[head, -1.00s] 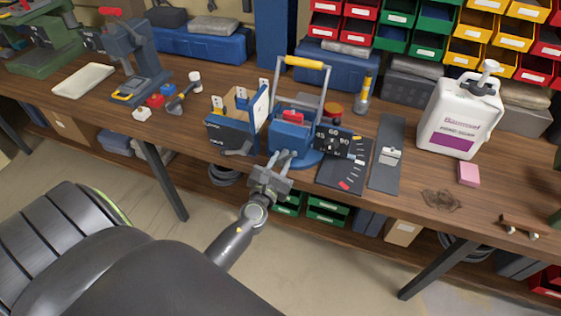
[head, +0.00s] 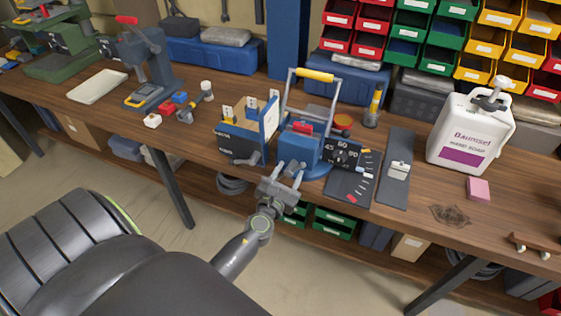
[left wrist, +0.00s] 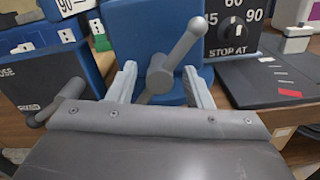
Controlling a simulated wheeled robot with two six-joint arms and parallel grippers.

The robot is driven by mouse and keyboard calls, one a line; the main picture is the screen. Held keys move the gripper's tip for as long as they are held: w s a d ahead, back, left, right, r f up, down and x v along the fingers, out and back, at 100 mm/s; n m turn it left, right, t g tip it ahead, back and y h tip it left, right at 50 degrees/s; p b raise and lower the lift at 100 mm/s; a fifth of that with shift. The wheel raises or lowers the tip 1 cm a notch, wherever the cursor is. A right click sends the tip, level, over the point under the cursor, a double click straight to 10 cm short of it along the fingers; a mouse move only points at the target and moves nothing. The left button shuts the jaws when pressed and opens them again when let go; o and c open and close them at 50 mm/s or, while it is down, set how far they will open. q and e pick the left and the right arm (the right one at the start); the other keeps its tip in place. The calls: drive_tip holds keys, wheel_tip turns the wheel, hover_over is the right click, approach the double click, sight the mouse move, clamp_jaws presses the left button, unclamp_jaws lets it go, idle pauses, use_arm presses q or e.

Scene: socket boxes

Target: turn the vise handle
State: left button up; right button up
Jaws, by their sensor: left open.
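The blue vise (head: 298,147) stands at the front edge of the workbench, with a red piece on top. The left wrist view shows its blue front face (left wrist: 135,32) and its grey handle (left wrist: 183,47), a bar through a round hub, tilted with its knobbed end up and right. My left gripper (head: 288,168) is open in front of the vise. In the left wrist view its two pale fingers (left wrist: 160,85) stand on either side of the hub and lower bar. I cannot tell whether they touch it. My right gripper is not in view.
A black dial plate (head: 342,154) marked "STOP AT" stands right of the vise. A dark box (head: 238,145) with a side crank (left wrist: 63,97) stands close on its left. A yellow-gripped hoop (head: 315,75) rises behind. A white jug (head: 470,135) stands farther right.

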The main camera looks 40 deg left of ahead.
use_arm(q)
drive_tip(key=b+v, duration=0.6)
drive_tip(key=v, duration=1.1)
drive_tip(key=shift+s, duration=0.2)
